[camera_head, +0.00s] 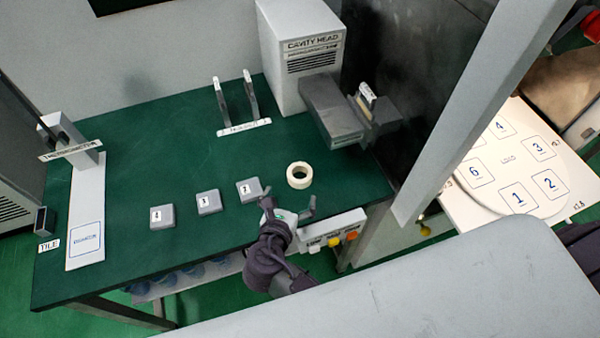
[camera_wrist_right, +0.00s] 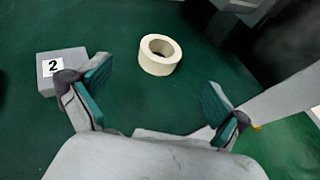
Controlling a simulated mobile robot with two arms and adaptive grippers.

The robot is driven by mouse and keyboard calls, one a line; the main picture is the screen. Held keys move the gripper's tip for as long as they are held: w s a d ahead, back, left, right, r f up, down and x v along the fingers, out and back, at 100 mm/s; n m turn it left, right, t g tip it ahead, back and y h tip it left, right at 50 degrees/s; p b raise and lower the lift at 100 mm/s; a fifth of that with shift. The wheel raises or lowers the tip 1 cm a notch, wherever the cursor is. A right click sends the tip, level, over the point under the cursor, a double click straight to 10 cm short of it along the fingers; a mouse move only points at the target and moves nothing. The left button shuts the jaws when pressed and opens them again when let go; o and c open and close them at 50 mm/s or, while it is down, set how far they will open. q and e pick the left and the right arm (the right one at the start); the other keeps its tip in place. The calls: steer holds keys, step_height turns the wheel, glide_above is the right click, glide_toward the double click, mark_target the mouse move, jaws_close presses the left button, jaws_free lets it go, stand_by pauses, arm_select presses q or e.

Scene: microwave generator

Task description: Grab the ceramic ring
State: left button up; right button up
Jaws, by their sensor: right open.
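The ceramic ring (camera_head: 299,182) is a short cream cylinder with a round hole, lying flat on the green table. It also shows in the right wrist view (camera_wrist_right: 171,62), ahead of and between the two fingers. My right gripper (camera_head: 290,207) is open and empty, just on the near side of the ring and apart from it. In the right wrist view its fingertips (camera_wrist_right: 155,95) are spread wide, with green pads facing each other. The whole ring is visible in both views. My left gripper is not in view.
A grey block marked 2 (camera_wrist_right: 62,68) sits close to the left finger. Two more grey blocks (camera_head: 208,202) (camera_head: 162,217) stand further left. The cavity head box (camera_head: 300,60) and its grey arm (camera_head: 333,108) stand behind the ring.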

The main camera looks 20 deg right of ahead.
mark_target(298, 177)
steer(key=x, duration=0.3)
steer(key=shift+w+d+f, duration=0.1)
steer(key=shift+w, duration=0.15)
steer(key=p+x, duration=0.1)
steer(key=x, duration=0.3)
steer(key=shift+w+d+f, duration=0.15)
steer(key=shift+w+d, duration=0.15)
steer(key=shift+w+d+f, duration=0.1)
steer(key=shift+w+f, duration=0.1)
steer(key=shift+r, duration=0.1)
steer(key=c, duration=1.3)
